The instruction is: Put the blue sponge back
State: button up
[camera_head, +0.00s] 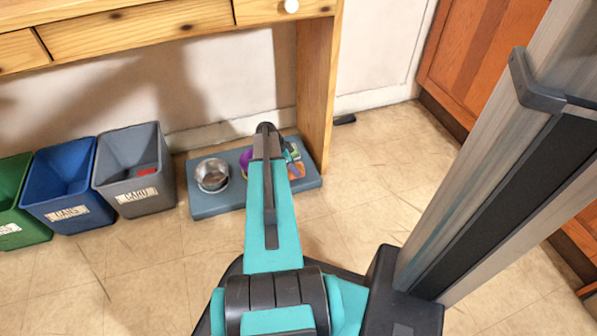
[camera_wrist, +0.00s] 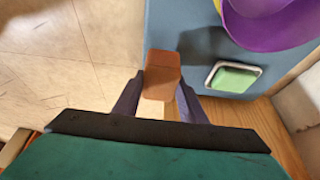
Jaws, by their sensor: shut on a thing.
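My gripper (camera_wrist: 160,90) is shut on an orange-brown block (camera_wrist: 162,70), which sits between the two fingers in the wrist view. The block is over or at the edge of a blue-grey mat (camera_wrist: 170,20); I cannot tell whether it touches it. In the head view my arm covers the gripper and part of the mat (camera_head: 208,207). A patch of orange and blue (camera_head: 296,170) shows just right of my arm there. I cannot make out a blue sponge for certain in either view.
A metal bowl (camera_head: 212,175) stands on the mat's left side. A purple bowl (camera_wrist: 265,30) and a pale-rimmed dish with green in it (camera_wrist: 233,78) are near my gripper. A grey bin (camera_head: 130,170), a blue bin (camera_head: 60,185) and a green bin (camera_head: 15,215) stand left. A wooden desk leg (camera_head: 318,90) rises behind.

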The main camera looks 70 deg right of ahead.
aim_at(298, 163)
jog(key=shift+s+d+f+b, duration=0.1)
jog(key=shift+s+d+b, duration=0.15)
jog(key=shift+d, duration=0.5)
jog(key=shift+s+d+f+b, duration=0.1)
jog(key=shift+s+d, duration=0.1)
jog(key=shift+d, duration=0.55)
jog(key=shift+r, duration=0.1)
jog(key=shift+f+b, duration=1.2)
jog(key=shift+f, duration=0.6)
jog(key=o, duration=0.9)
